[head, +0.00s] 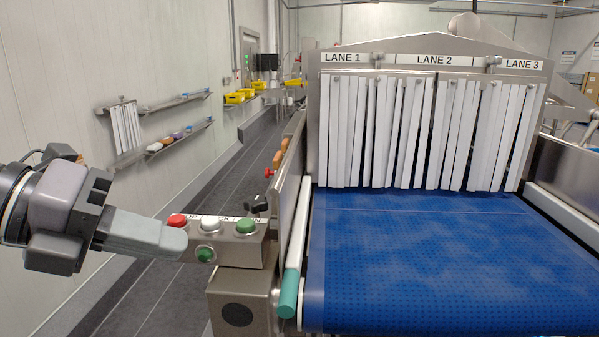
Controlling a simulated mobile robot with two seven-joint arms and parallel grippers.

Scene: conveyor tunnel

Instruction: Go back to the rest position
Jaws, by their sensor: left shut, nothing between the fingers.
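My left gripper (178,240) comes in from the left, shut and empty, with its grey fingers together and pointing right. Its fingertips are at the left end of a metal control box (232,252), just below a red button (178,220). I cannot tell whether they touch the box. The box also has a white button (208,224), a green button (246,226) and a green one on its front face (205,254). My right gripper is out of the picture.
A blue conveyor belt (440,260) runs under white strip curtains (420,130) marked with three lanes. A teal-ended roller (288,295) edges the belt. Wall shelves (180,138) hold small items at the left. Yellow bins (240,96) stand farther back. The floor aisle (150,295) is clear.

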